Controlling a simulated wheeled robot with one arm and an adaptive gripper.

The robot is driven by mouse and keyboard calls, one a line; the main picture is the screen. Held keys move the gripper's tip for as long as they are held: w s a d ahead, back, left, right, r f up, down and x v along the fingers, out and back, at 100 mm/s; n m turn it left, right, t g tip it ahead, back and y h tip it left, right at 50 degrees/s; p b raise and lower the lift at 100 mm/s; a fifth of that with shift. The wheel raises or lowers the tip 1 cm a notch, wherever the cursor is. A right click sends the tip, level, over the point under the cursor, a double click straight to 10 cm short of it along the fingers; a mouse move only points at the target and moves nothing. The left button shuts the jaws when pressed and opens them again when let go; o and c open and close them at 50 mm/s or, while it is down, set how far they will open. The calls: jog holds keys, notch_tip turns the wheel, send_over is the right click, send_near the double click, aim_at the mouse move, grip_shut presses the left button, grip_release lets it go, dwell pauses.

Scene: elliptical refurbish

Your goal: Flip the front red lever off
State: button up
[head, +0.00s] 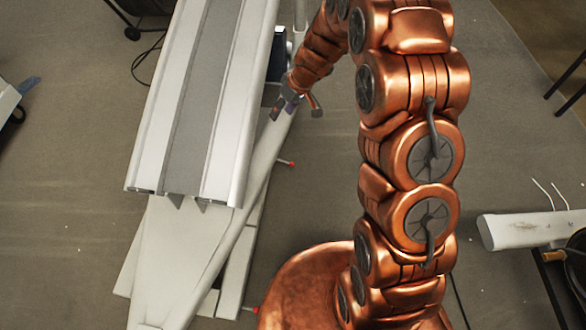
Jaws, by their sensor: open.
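Two small red-tipped levers show on the right side of the white machine (190,95). One red lever (291,163) sticks out to the right from beside the slanted white bar. The other red lever (255,309) is lower in the picture, close to my copper-coloured arm. I cannot tell which of them is the front one. My gripper (296,112) is open, with its fingers spread near the slanted white bar. It is above the upper red lever in the picture and apart from it.
The slanted white bar (249,192) runs along the machine's right side. A white flat base panel (165,250) lies below it. Bare grey floor (312,205) lies right of the upper lever.

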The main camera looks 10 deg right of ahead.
jog(key=w+d+f+t+b, duration=0.1)
jog(key=w+f+b, duration=0.3)
jog(key=f, duration=0.6)
jog(key=w+d+f+b, duration=0.2)
jog(key=w+f+b, duration=0.1)
jog(key=f, duration=0.7)
jog(key=n+h+b, duration=0.1)
jog(key=h+b, duration=0.1)
jog(key=b, duration=0.6)
send_near(293, 163)
notch_tip(293, 163, down, 2)
jog(key=shift+t, duration=0.4)
jog(key=x, duration=0.2)
jog(key=b+x, duration=0.1)
jog(key=x, duration=0.2)
jog(key=shift+s+a+f+b, duration=0.15)
jog(key=shift+a+f+b, duration=0.15)
jog(key=shift+a+f, duration=0.1)
jog(key=shift+b+x, duration=0.3)
jog(key=shift+x, duration=0.5)
grip_shut()
